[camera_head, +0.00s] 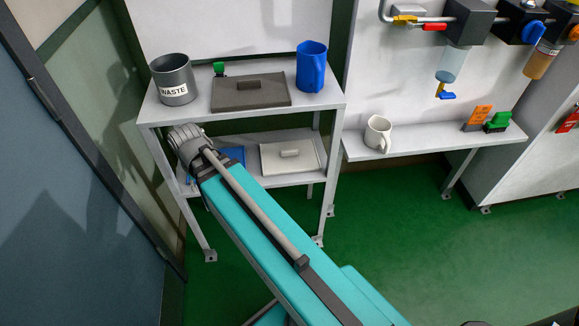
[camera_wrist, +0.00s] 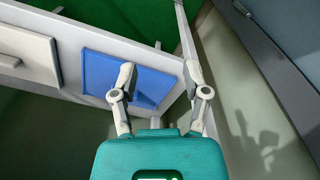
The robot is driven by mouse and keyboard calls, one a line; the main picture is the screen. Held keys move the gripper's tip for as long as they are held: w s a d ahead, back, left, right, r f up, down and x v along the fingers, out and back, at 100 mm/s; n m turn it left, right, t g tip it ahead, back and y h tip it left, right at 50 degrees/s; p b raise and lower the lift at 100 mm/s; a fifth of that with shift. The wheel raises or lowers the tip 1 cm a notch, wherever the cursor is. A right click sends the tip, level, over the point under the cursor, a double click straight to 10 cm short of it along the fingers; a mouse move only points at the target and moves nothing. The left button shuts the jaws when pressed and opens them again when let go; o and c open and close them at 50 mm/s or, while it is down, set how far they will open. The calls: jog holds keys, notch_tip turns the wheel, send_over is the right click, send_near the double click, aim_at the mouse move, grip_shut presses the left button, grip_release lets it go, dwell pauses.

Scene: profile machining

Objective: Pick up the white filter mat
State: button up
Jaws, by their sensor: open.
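The white filter mat (camera_head: 290,156) is a pale flat slab with a raised bar handle, lying on the lower shelf of the rack in the head view. It also shows at the left edge of the wrist view (camera_wrist: 30,57), partly cut off. My gripper (camera_wrist: 160,78) is open and empty, its two fingers apart over the blue mat's end of the shelf, to the side of the white mat. In the head view my arm hides the gripper's fingers.
A blue mat (camera_wrist: 103,73) lies beside the white one, partly behind my arm in the head view (camera_head: 233,154). The upper shelf (camera_head: 325,97) bears a dark grey mat (camera_head: 250,94), a waste bin (camera_head: 173,80) and a blue jug (camera_head: 311,68). A rack post (camera_wrist: 184,30) stands near my fingers.

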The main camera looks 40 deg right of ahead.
aim_at(288, 150)
jog(key=w+d+f+m+b, duration=0.3)
jog(key=d+f+m+b, duration=0.1)
jog(key=f+b, duration=0.45)
jog(key=w+d+m, duration=0.1)
jog(key=d+m, duration=0.2)
jog(key=w+d+m+g+h, duration=0.1)
jog(key=w+d+m, duration=0.1)
jog(key=d+m, duration=0.1)
jog(key=w+d+m+h, duration=0.1)
jog(key=d+m, duration=0.2)
jog(key=shift+w+d+f+m+p, duration=0.15)
jog(key=shift+w+d+m+p, duration=0.15)
jog(key=shift+w, duration=0.05)
jog(key=d+m, duration=0.3)
jog(key=w+d+m+g+h, duration=0.1)
jog(key=d+m, duration=0.1)
jog(key=d, duration=0.1)
jog(key=w+d+m, duration=0.1)
jog(key=d+m, duration=0.2)
jog(key=shift+w+r+m+g+h, duration=0.2)
jog(key=shift+r+m+g+h, duration=0.1)
jog(key=shift+g, duration=0.1)
jog(key=shift+d+m, duration=0.55)
jog(key=shift+m, duration=0.05)
jog(key=shift+d, duration=0.1)
